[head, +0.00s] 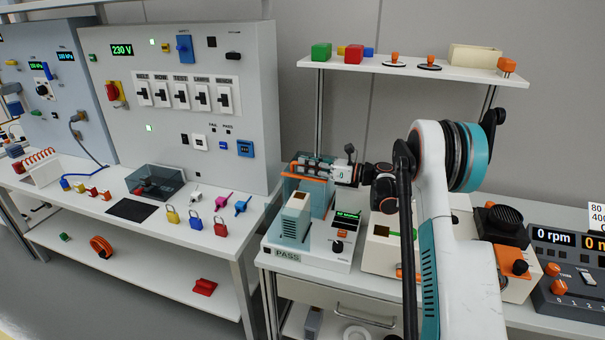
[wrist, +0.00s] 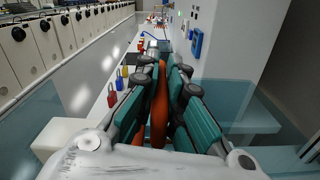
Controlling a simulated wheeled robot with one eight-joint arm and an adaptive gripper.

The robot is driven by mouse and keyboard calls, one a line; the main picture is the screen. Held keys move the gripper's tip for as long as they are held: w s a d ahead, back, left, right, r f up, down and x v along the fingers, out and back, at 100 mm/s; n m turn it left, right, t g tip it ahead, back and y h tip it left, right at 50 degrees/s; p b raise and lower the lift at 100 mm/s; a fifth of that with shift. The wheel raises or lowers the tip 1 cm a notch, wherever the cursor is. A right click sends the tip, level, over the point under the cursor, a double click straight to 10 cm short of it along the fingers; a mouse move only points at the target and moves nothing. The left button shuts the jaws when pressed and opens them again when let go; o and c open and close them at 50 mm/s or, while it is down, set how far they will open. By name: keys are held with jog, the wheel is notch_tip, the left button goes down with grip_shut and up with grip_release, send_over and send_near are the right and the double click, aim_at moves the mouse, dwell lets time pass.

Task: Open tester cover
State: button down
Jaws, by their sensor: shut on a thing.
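The tester (head: 341,247) is a white bench unit with a small green-lit display, a black knob and a PASS label, on the right bench. Its see-through teal cover (head: 318,203) looks raised at the back of the tester, and its panes also show in the wrist view (wrist: 240,106). An orange handle bar (head: 308,179) runs along the cover's upper part. My gripper (head: 301,167) is shut on this handle, which shows between the teal fingers in the wrist view (wrist: 160,105). The fingers partly hide the handle and the cover's top edge.
A shelf (head: 420,68) with coloured blocks stands above and behind my arm. A grey switch panel (head: 190,100) rises to the left. Several padlocks (head: 195,219) lie on the left bench. A beige unit (head: 380,250) sits close right of the tester.

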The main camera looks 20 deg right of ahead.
jog(key=shift+w+d+f, duration=0.15)
jog(key=shift+w+d, duration=0.2)
jog(key=shift+d, duration=0.05)
jog(key=c, duration=1.6)
grip_release()
jog(key=shift+c, duration=0.2)
jog(key=shift+w+r, duration=0.15)
jog(key=shift+r, duration=0.25)
notch_tip(320, 180, up, 9)
jog(key=shift+r, duration=0.15)
